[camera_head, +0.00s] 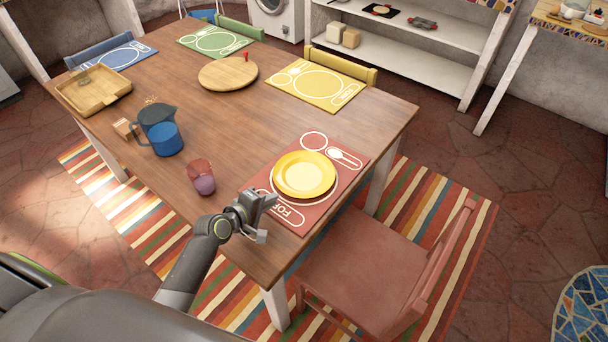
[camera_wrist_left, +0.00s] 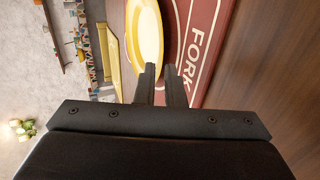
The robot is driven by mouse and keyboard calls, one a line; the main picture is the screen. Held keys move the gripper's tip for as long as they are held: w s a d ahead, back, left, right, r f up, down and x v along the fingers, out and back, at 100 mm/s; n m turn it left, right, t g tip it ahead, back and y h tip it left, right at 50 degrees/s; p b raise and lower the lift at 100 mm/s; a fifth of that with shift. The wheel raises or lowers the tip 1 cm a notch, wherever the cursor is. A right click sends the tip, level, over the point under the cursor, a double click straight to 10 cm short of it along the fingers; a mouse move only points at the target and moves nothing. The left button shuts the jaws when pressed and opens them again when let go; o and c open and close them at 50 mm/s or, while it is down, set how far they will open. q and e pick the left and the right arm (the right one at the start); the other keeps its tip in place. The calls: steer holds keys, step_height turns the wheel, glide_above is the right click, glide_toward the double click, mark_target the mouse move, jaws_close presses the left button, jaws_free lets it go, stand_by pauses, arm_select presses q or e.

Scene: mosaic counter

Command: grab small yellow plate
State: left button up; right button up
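The small yellow plate (camera_head: 304,174) lies flat on a red placemat (camera_head: 286,212) at the near right corner of the wooden table. In the left wrist view the plate (camera_wrist_left: 146,32) shows beyond the fingertips, on the red placemat (camera_wrist_left: 205,40) with the word FORK. My left gripper (camera_head: 264,216) is beside the placemat's near left edge, short of the plate. Its fingers (camera_wrist_left: 160,68) are apart with nothing between them. I see no contact with the plate. My right gripper is not in view.
A purple-red cup (camera_head: 202,178) and a dark blue pitcher (camera_head: 162,132) stand left of the gripper. A wooden tray (camera_head: 94,104), a round board (camera_head: 228,73) and a yellow placemat (camera_head: 318,85) are farther back. A red chair (camera_head: 360,255) stands at the near right edge.

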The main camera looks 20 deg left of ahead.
mark_target(286, 193)
arm_select(q)
steer(key=shift+a+x, duration=0.1)
steer(key=shift+x, duration=1.5)
steer(key=shift+a+x, duration=0.15)
steer(key=shift+x, duration=1.45)
jaws_close()
steer(key=shift+w+r, duration=0.1)
